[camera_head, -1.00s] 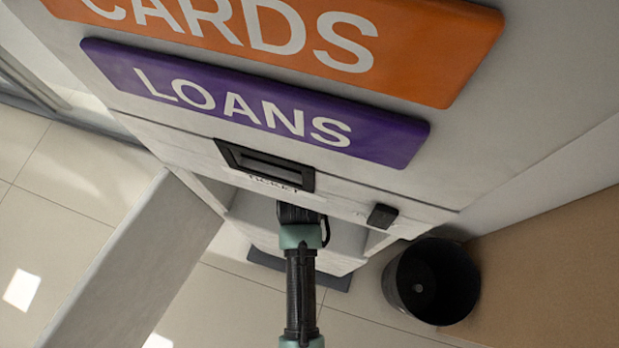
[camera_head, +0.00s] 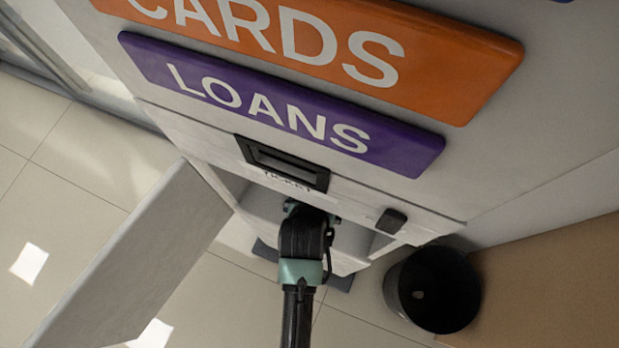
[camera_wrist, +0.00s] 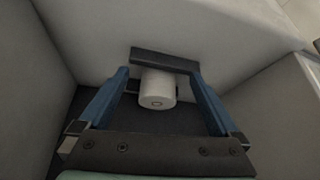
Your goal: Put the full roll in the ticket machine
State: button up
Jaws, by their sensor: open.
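The ticket machine (camera_head: 345,190) stands with its front door (camera_head: 130,260) swung open to the left. My arm reaches into its compartment below the ticket slot (camera_head: 285,165), and my gripper is hidden there in the head view. In the wrist view my gripper (camera_wrist: 162,77) is open, with its two blue fingers spread. A white paper roll (camera_wrist: 157,92) shows between and beyond the fingers, with its small core hole facing me. Clear space shows on both sides of it. A dark bracket-like bar (camera_wrist: 165,60) lies just above it. What supports the roll is not clear.
Pale compartment walls close in on both sides in the wrist view. A dark round bin (camera_head: 432,288) with a small pale thing inside stands on the floor at right, beside a brown panel (camera_head: 550,285). Open tiled floor lies at left.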

jog(key=s, duration=0.5)
jog(key=s+a, duration=0.1)
jog(key=s, duration=0.1)
jog(key=shift+s, duration=0.15)
dwell(0.4)
